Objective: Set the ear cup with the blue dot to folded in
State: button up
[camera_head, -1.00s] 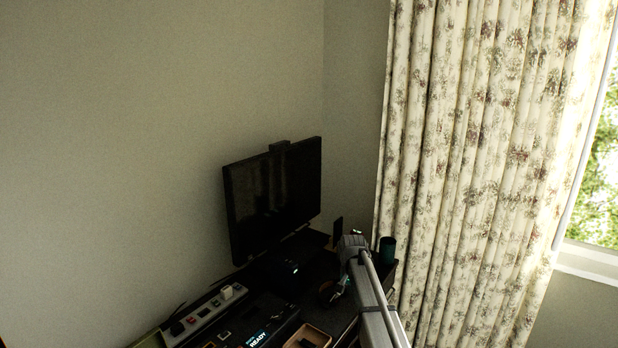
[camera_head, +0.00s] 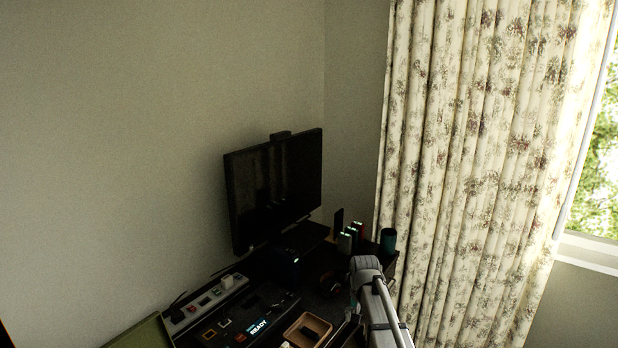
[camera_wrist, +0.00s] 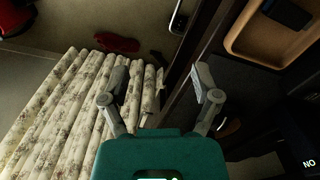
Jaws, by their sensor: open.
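A dark, rounded object with a brownish edge, probably the headphones (camera_head: 330,283), lies on the desk in front of the monitor in the head view, just left of my arm. It is small and dark there; I cannot make out its ear cups or a blue dot. My gripper (camera_wrist: 160,90) shows in the wrist view with its two grey fingers wide apart and nothing between them. It is over the desk edge, beside the curtain. In the head view only my arm shows clearly. No headphones can be clearly recognised in the wrist view.
The desk holds a monitor (camera_head: 275,190), a power strip (camera_head: 205,302), a device reading READY (camera_head: 262,325) and a brown tray (camera_head: 292,335) with a dark item. The tray also shows in the wrist view (camera_wrist: 247,45). A teal cup (camera_head: 388,241) stands near the floral curtain (camera_head: 470,150).

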jog(key=s+d+f+n+b, duration=0.1)
jog(key=s+f+n+b, duration=0.15)
jog(key=s, duration=0.75)
jog(key=s+d+f+n+b, duration=0.1)
jog(key=s+f+b, duration=0.25)
jog(key=s, duration=0.55)
notch_tip(320, 180, up, 14)
jog(key=p, duration=1.4)
jog(key=shift+f, duration=0.25)
jog(key=shift+a, duration=0.1)
dwell(0.4)
